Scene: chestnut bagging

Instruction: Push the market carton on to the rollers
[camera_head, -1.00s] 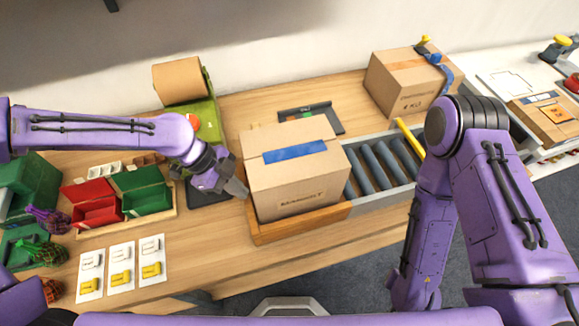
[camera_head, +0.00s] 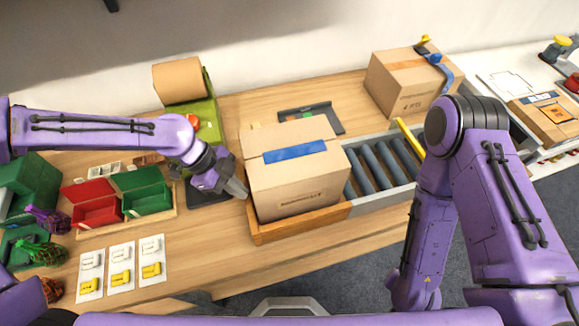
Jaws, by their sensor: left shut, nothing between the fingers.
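The market carton (camera_head: 297,185) is a closed brown box with a blue strip (camera_head: 294,152) on top. It sits in a wooden tray (camera_head: 300,224) whose right end meets the grey rollers (camera_head: 375,166). My left gripper (camera_head: 240,190) is shut and empty at the carton's left side, its tip against or very close to it; I cannot tell whether they touch. My right arm comes down at the right of the view, over the front of the roller track; its gripper is not visible.
A yellow bar (camera_head: 409,139) lies across the rollers' far end. Another taped carton (camera_head: 405,82) stands behind them. A green machine with a brown roll (camera_head: 180,80) stands behind my left arm. Red (camera_head: 97,205) and green (camera_head: 147,195) bins are at left.

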